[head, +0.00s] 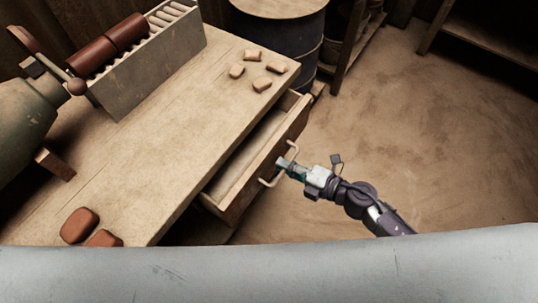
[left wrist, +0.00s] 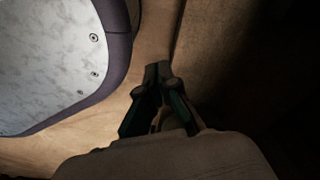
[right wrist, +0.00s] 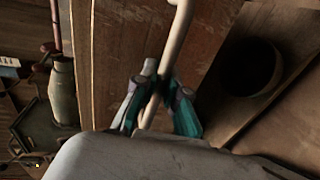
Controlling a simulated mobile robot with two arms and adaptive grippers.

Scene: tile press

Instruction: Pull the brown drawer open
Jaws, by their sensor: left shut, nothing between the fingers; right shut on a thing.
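The brown drawer (head: 262,164) under the wooden table stands partly open in the head view, and its inside looks empty where it shows. Its pale bar handle (head: 268,181) is on the front face. My right gripper (head: 284,163) is at the handle. In the right wrist view my right gripper (right wrist: 158,88) is shut around the handle bar (right wrist: 178,38), with the drawer's brown front (right wrist: 135,45) behind it. My left gripper (left wrist: 158,75) is shut and empty in the left wrist view, away from the drawer; it does not show in the head view.
The table (head: 185,125) holds several small tan pieces (head: 262,84), reddish-brown tiles (head: 80,225), a rack (head: 150,60) and a green machine (head: 25,115). A dark barrel (head: 275,45) stands behind the table. The floor (head: 430,130) right of the drawer is clear.

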